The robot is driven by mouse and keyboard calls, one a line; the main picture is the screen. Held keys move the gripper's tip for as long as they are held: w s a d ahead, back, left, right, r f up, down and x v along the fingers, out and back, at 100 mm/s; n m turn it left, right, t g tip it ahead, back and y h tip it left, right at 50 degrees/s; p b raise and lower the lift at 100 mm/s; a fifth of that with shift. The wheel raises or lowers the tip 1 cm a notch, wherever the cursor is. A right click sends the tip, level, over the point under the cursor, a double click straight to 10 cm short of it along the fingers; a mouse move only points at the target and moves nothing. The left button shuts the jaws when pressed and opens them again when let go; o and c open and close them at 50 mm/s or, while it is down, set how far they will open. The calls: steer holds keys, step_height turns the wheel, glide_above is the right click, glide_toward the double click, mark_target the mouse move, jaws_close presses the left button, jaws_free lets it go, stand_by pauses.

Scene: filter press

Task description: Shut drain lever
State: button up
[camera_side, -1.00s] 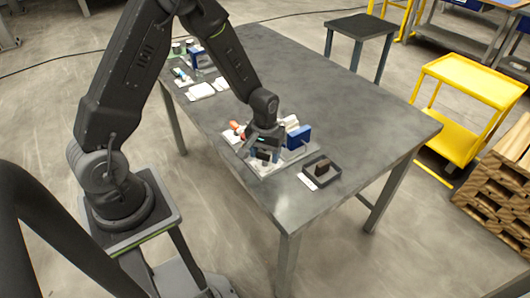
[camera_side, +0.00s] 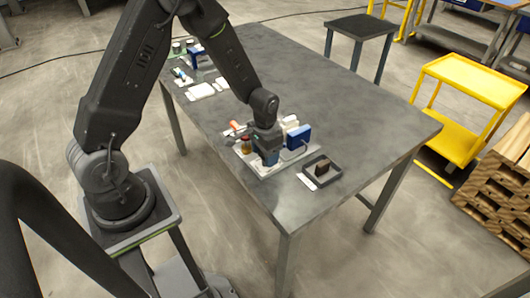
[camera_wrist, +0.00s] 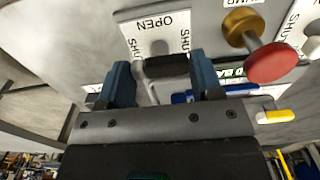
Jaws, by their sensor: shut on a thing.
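My gripper (camera_wrist: 164,80) has its two blue fingers on either side of a lever's black grip (camera_wrist: 167,66) and is shut on it. The lever's grey rod (camera_wrist: 140,72) shows beside the left finger. A white plate (camera_wrist: 140,38) behind it reads OPEN at the top and SHUT along its right side. No drain label is readable, and I cannot tell exactly which mark the lever points at. In the side view my gripper (camera_side: 267,160) is down at the white-based fixture (camera_side: 290,165), and the lever is hidden by it.
A red knob on a brass stem (camera_wrist: 270,62) stands close right of my gripper, by a partly readable label. A blue block (camera_side: 298,136) stands right of my gripper in the side view. A dark tray (camera_side: 334,172) with a brown piece lies nearer the table's front edge.

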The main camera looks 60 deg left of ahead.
stand_by(0.4)
steer(key=o, duration=0.9)
step_height(320, 180, up, 14)
steer(key=shift+f, duration=0.1)
